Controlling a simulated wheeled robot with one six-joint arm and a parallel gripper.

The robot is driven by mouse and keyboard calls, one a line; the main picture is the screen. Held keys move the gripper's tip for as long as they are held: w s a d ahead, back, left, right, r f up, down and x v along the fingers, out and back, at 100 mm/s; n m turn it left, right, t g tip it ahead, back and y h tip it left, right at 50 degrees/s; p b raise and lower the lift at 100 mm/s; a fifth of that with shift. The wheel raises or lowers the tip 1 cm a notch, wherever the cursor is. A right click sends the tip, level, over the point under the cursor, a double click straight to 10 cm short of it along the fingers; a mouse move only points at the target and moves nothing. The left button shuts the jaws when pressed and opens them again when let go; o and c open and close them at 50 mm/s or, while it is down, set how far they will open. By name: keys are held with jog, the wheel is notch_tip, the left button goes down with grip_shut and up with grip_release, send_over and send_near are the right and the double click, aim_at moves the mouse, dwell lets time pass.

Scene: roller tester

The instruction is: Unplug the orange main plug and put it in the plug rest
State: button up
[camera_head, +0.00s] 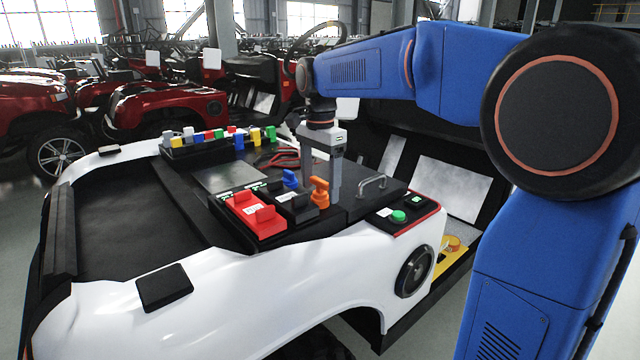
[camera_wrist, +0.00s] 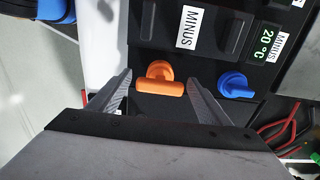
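The orange main plug (camera_head: 319,190) stands upright on the black deck of the white vehicle, at the right of the black block. In the wrist view the orange plug (camera_wrist: 160,86) shows its crossbar and round head, with a gap to the finger on each side. My gripper (camera_head: 335,194) is open and empty beside the plug. In the wrist view my gripper (camera_wrist: 160,77) has one finger left and one right of the plug; contact is not visible. I cannot tell which part is the plug rest.
A blue plug (camera_head: 290,178) stands behind the orange one. A red block (camera_head: 254,214) and a black block (camera_head: 297,207) are at the left. A metal handle (camera_head: 371,186) and a panel with a green button (camera_head: 398,216) are at the right. Red cables (camera_head: 284,157) lie behind.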

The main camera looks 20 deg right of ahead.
aim_at(320, 180)
jog(key=c, duration=1.5)
jog(key=shift+o, duration=0.2)
jog(key=shift+r, duration=0.65)
jog(key=o, duration=1)
jog(key=c, duration=1)
jog(key=shift+r, duration=1.85)
